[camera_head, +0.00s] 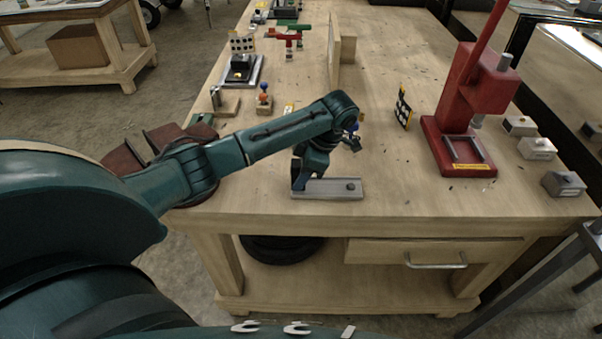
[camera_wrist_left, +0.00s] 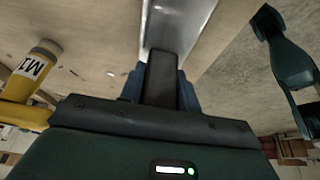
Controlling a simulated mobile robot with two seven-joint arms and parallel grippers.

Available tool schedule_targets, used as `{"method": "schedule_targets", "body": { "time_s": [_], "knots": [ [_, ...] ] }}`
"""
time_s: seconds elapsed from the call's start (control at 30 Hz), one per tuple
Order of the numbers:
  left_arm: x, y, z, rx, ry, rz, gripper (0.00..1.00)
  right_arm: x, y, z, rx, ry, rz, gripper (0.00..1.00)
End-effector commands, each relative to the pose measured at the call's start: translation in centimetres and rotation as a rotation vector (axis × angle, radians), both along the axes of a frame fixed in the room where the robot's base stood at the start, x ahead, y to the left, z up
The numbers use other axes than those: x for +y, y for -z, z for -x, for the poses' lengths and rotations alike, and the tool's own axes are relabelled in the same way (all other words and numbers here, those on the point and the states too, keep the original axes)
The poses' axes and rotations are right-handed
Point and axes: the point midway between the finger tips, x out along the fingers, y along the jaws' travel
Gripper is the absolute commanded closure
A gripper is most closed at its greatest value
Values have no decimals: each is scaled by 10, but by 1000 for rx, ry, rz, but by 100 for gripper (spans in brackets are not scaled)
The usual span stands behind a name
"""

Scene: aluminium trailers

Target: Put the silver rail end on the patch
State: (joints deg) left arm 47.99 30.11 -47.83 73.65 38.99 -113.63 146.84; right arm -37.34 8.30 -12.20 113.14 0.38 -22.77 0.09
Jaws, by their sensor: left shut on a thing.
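In the left wrist view the fingers (camera_wrist_left: 162,82) are on the bright metal of the rail (camera_wrist_left: 176,25). I cannot tell whether the rail touches the bench top. I cannot make out a patch with certainty. My right gripper is not in view.
A red press (camera_head: 465,115) stands at the right, with several small grey blocks beside it. A dotted board (camera_head: 402,108) stands upright left of the press. A yellow part marked M1 (camera_wrist_left: 32,72) shows in the left wrist view. The bench top right of the rail is largely clear.

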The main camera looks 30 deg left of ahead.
Motion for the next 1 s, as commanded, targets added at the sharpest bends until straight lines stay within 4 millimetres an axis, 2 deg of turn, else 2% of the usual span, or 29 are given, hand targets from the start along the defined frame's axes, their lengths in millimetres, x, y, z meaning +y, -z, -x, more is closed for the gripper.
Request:
{"method": "schedule_targets", "body": {
  "time_s": [0.03, 0.07, 0.3, 0.6, 0.83, 1.0],
  "knots": [
    [0, 0, 0, -1, 0, 1, 100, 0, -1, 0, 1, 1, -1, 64],
    [0, 1, 0, 1, 0, 0, 66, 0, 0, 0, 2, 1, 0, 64],
    [0, 1, 0, 0, 0, 0, 46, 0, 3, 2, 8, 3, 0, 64],
    [0, -1, 0, -1, 0, 0, 46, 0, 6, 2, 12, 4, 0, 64],
    [-11, -37, -8, -4, 2, -1, 46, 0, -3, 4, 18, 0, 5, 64],
    [-19, -61, -14, -5, 0, -4, 46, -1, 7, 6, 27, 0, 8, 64]
  ]
}}
